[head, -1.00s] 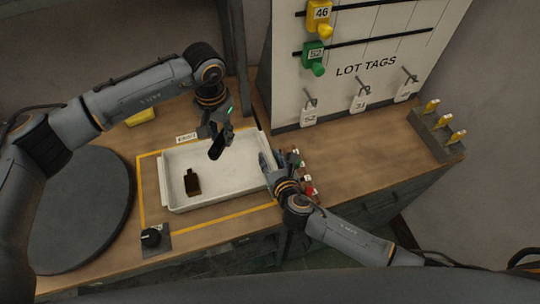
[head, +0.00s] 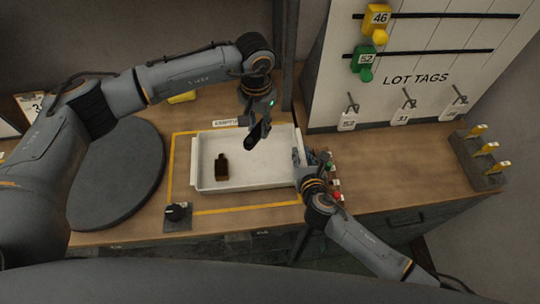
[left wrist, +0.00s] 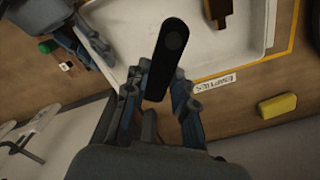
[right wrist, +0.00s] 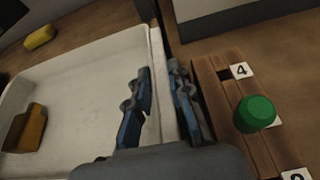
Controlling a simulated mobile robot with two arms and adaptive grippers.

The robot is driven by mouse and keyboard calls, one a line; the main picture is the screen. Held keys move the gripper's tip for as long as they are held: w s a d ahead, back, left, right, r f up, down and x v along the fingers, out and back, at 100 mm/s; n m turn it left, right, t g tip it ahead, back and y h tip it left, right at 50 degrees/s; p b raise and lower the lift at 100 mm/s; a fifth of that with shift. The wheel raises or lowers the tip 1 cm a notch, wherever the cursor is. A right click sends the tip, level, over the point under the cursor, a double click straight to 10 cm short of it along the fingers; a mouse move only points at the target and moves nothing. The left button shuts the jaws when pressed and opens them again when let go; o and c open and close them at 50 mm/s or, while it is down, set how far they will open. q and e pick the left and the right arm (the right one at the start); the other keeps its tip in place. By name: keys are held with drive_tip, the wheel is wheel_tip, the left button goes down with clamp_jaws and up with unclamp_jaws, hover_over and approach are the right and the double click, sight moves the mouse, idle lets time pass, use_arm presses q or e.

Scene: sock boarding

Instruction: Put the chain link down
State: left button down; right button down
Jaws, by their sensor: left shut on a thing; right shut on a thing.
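The chain link is a dark, elongated piece (head: 259,133) held in my left gripper (head: 254,120), above the back part of the white tray (head: 278,180). In the left wrist view the link (left wrist: 172,45) sticks out from between the fingers (left wrist: 160,85), tilted. It seems clear of the tray, though the exact height is hard to tell. My right gripper (head: 306,160) is shut on the tray's right wall. In the right wrist view its fingers (right wrist: 162,90) straddle that wall (right wrist: 158,60).
A round dark disc (head: 115,175) is at left, a black knob (head: 177,213) in front. A numbered wooden strip with a green knob (right wrist: 254,114) is right of the tray. A lot-tag board (head: 420,60) stands behind.

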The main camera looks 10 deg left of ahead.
sight(257, 137)
use_arm(q)
drive_tip(key=shift+s+f+n, duration=0.45)
drive_tip(key=shift+f+n, duration=0.05)
drive_tip(key=shift+n, duration=0.6)
drive_tip(key=n, duration=0.1)
drive_tip(key=s+f+n, duration=0.1)
drive_tip(key=n, duration=0.2)
drive_tip(key=shift+s+f+n, duration=0.25)
drive_tip(key=shift+n, duration=0.15)
drive_tip(key=shift+s+f, duration=0.1)
drive_tip(key=shift+f, duration=0.25)
drive_tip(key=shift+n, duration=0.3)
wheel_tip(257, 137, down, 9)
drive_tip(key=shift+f, duration=0.2)
drive_tip(key=c, duration=1.1)
unclamp_jaws()
drive_tip(key=shift+f, duration=0.15)
